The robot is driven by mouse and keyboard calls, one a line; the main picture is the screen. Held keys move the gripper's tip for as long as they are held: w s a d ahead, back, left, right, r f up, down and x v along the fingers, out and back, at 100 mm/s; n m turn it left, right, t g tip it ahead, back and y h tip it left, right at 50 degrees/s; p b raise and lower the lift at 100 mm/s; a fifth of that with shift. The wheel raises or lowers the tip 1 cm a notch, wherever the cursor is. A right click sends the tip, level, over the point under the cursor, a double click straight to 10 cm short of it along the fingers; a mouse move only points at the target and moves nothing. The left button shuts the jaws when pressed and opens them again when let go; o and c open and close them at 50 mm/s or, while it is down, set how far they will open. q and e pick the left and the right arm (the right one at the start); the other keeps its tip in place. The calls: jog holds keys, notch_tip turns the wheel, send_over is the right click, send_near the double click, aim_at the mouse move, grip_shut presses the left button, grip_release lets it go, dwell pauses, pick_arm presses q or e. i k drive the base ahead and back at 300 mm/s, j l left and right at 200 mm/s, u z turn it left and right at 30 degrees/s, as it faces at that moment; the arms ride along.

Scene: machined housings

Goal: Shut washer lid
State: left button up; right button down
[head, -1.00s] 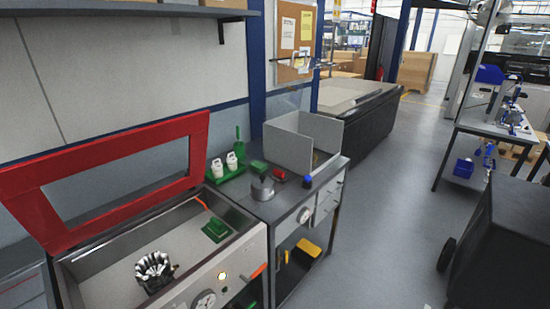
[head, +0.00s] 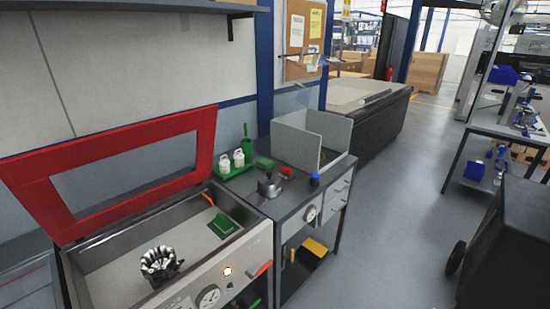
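The washer (head: 262,243) stands at the lower left. Its red lid (head: 206,150), a frame with a large opening, is raised and leans back toward the wall. The washer's basin (head: 112,262) is open to view. A finned, silver and black part (head: 158,262), which looks like a machined housing, sits in the basin near the front. A small green block (head: 222,226) lies at the basin's right end. An orange-red handle-like piece (head: 263,268) shows on the front panel beside a lit button and a dial. Neither of my grippers is in view.
A grey bench (head: 296,192) adjoins the washer's right side, with white bottles in a green tray (head: 242,164), a metal part (head: 269,188) and a grey partition (head: 318,137). A dark cart (head: 505,245) stands at the right. The floor (head: 405,220) between is clear.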

aim_at(26, 176)
jog(key=u, duration=1.1)
